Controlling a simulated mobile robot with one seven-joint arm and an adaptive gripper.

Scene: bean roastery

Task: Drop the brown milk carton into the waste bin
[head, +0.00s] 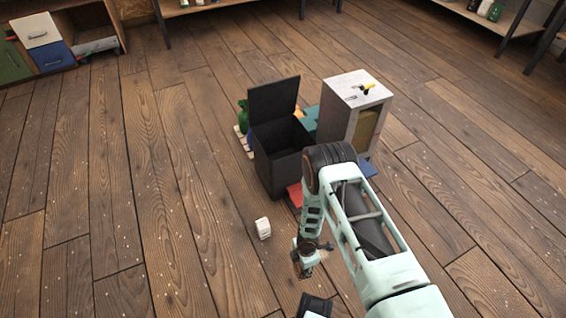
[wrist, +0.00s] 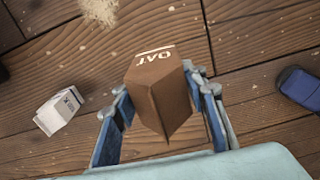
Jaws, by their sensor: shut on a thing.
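The brown milk carton (wrist: 160,95), with white lettering on it, is between the two fingers of my gripper (wrist: 160,110) in the wrist view. The fingers are shut on its sides and it is held tilted above the wooden floor. In the head view my gripper (head: 308,262) hangs low in front of the bin, and the carton cannot be made out clearly there. The black waste bin (head: 280,165) stands on the floor beyond my gripper. Its lid (head: 273,98) is raised at the back and its top is open. My arm covers some of the floor to its right.
A pale cabinet (head: 340,115) with small tools on top stands right of the bin. The left floor is clear.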

